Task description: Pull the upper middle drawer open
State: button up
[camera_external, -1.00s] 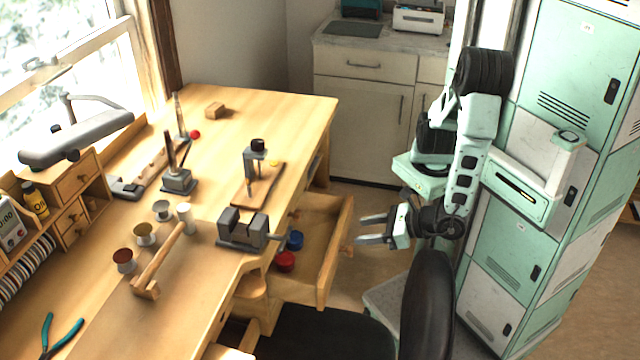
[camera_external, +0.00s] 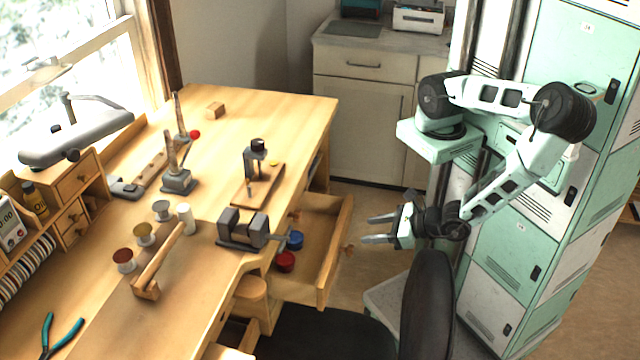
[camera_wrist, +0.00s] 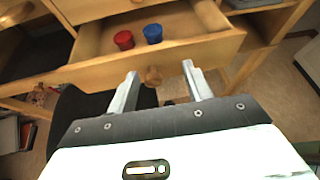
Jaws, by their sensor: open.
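The drawer (camera_external: 336,262) under the right side of the workbench stands pulled out, with a red container (camera_external: 285,261) and a blue container (camera_external: 295,240) inside. Its front and round wooden knob (camera_wrist: 153,76) also show in the wrist view, where the drawer front (camera_wrist: 190,52) spans the picture beyond my fingers. My gripper (camera_external: 372,230) is open and empty, to the right of the drawer front and apart from it. In the wrist view the knob appears between and just beyond my two fingertips (camera_wrist: 160,72).
A black chair (camera_external: 428,305) stands just below my gripper. The wooden workbench (camera_external: 290,110) carries a small vise (camera_external: 243,230), a mallet (camera_external: 160,262) and several small pots. Pale cabinets (camera_external: 365,120) stand behind. Open floor lies between the drawer and the cabinets.

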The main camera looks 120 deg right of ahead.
notch_tip(320, 180, up, 2)
jog(key=w+p, duration=0.1)
jog(key=p, duration=0.1)
jog(key=t+b, duration=0.1)
jog(key=b, duration=0.6)
send_near(353, 249)
jog(key=s+f+x, duration=0.1)
jog(key=x, duration=0.4)
jog(key=shift+y, duration=0.3)
jog(key=shift+r+b+x, duration=0.15)
jog(key=shift+b+x, duration=0.8)
jog(key=shift+x, duration=0.45)
jog(key=shift+r+b+x, duration=0.15)
jog(key=shift+b+x, duration=0.75)
jog(key=shift+x, duration=0.5)
jog(key=shift+w+d, duration=0.1)
jog(key=shift+w, duration=0.05)
